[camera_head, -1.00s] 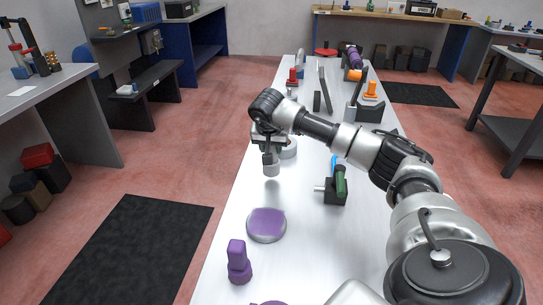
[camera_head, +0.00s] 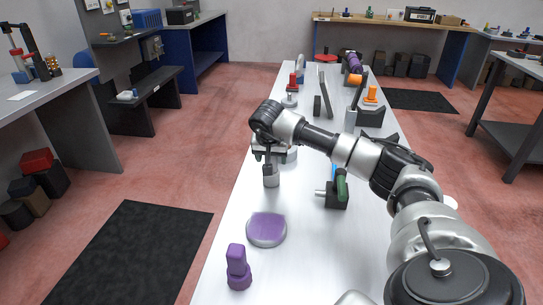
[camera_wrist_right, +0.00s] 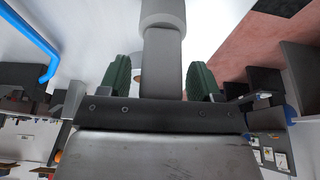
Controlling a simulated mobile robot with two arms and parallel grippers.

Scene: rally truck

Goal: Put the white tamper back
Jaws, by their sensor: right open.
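The white tamper (camera_head: 271,180), pale grey with a darker stem, is upright at the left side of the white table, below my right gripper (camera_head: 268,155). In the right wrist view the tamper (camera_wrist_right: 162,65) lies between the two green-padded fingers of the right gripper (camera_wrist_right: 160,80), with gaps on both sides. The right gripper is open around it. Its base appears to rest on the tabletop. A round pale disc (camera_head: 291,156) is just behind and to the right, partly hidden by the gripper. My left gripper is not in view.
A purple-topped disc (camera_head: 266,229) and a purple tamper (camera_head: 238,270) are nearer on the table. A dark block with a green handle (camera_head: 338,192) stands to the right. Red (camera_head: 292,82) and orange (camera_head: 370,95) pieces are farther back.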

